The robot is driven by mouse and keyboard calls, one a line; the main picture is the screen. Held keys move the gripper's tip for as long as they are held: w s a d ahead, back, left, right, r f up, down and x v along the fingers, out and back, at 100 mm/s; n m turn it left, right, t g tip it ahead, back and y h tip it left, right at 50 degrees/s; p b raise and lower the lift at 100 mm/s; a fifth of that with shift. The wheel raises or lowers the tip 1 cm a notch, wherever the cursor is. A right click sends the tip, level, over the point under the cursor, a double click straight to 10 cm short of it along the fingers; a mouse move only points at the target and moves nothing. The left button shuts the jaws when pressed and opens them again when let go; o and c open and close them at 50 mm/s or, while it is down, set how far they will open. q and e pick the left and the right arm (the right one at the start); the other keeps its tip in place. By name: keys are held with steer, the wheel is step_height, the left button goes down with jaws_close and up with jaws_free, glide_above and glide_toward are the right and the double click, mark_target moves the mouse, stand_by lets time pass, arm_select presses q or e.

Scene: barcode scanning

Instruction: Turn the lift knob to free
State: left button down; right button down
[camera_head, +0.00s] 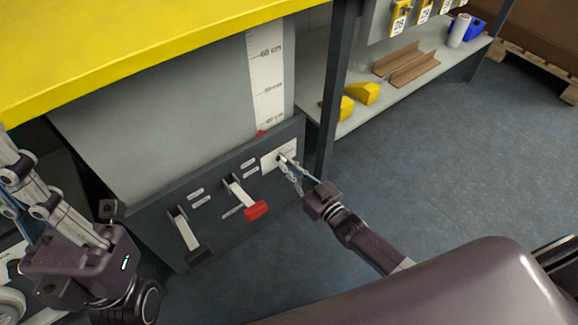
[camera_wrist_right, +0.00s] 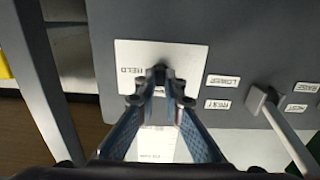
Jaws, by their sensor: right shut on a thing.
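The lift knob (camera_wrist_right: 160,72) is small and dark and sits on a white plate (camera_wrist_right: 200,55) on the dark front panel. The word HELD is readable on the plate, left of the knob in the right wrist view; the rest of the lettering is hidden by the fingers. In the head view the plate (camera_head: 271,160) is at the panel's right end. My right gripper (camera_head: 285,162) is shut on the knob, its fingertips at both sides in the right wrist view (camera_wrist_right: 160,88). My left gripper (camera_head: 15,180) is at the left edge, its fingertips cut off or unclear.
A height scale (camera_head: 267,75) stands above the panel. A dark post (camera_head: 333,100) and a shelf (camera_head: 400,92) with yellow blocks (camera_head: 366,92) are at the right.

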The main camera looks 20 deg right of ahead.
steer(key=c, duration=2)
jaws_free()
steer(key=shift+c, duration=0.2)
steer(key=v, duration=1.2)
